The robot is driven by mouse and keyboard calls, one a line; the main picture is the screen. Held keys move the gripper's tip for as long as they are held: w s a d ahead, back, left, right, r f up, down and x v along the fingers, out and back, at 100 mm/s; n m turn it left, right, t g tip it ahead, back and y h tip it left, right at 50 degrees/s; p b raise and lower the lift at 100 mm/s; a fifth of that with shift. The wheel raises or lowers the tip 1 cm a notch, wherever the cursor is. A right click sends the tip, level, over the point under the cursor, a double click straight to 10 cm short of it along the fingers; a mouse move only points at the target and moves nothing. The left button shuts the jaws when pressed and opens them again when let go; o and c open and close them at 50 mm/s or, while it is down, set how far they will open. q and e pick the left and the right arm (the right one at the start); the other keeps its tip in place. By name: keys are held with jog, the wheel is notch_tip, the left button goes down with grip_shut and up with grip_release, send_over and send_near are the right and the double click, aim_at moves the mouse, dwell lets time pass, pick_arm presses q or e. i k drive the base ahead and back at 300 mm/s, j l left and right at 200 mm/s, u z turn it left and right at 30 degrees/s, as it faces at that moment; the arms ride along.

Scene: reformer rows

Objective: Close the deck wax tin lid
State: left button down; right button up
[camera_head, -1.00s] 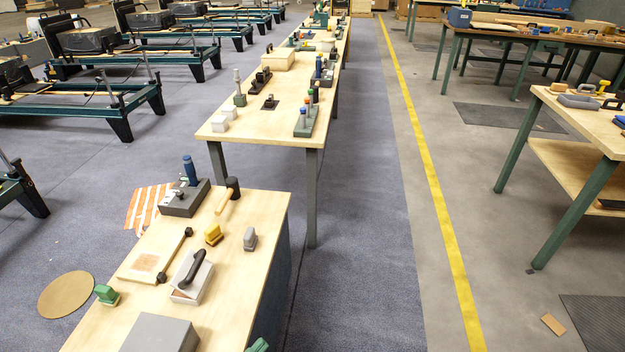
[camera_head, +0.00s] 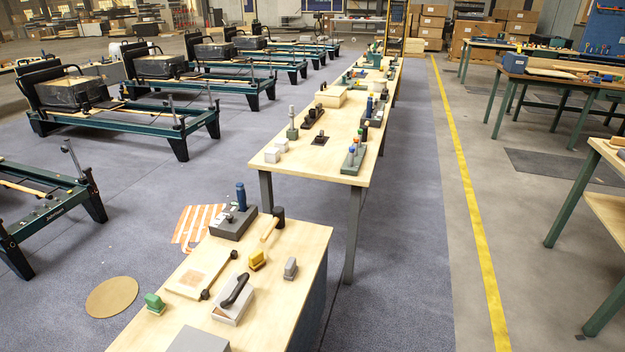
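I cannot make out a deck wax tin or its lid for certain at this distance. The near wooden bench (camera_head: 305,262) holds several small items. On it are a white open-topped box (camera_head: 228,312) with a black handle-shaped item (camera_head: 236,290) on it, a yellow block-like item (camera_head: 257,260), a grey one (camera_head: 290,268) and a green one (camera_head: 154,303). A grey box (camera_head: 198,341) is cut off by the bottom edge. Neither of my grippers is in view.
A mallet (camera_head: 272,226) and a dark grey block (camera_head: 233,222) with a blue-handled tool lie at the bench's far end. A long workbench (camera_head: 335,152) stands beyond. Reformers (camera_head: 165,115) fill the left. The floor right of the benches, by the yellow line (camera_head: 470,200), is clear.

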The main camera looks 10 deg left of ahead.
aim_at(230, 299)
jog(key=u, duration=0.7)
jog(key=i+l+u, duration=0.15)
jog(key=l+u, duration=0.15)
jog(key=u, duration=0.2)
jog(key=i+l+u, duration=0.1)
jog(key=l+u, duration=0.8)
jog(key=l, duration=0.35)
jog(key=l+u, duration=0.1)
jog(key=l, duration=1.4)
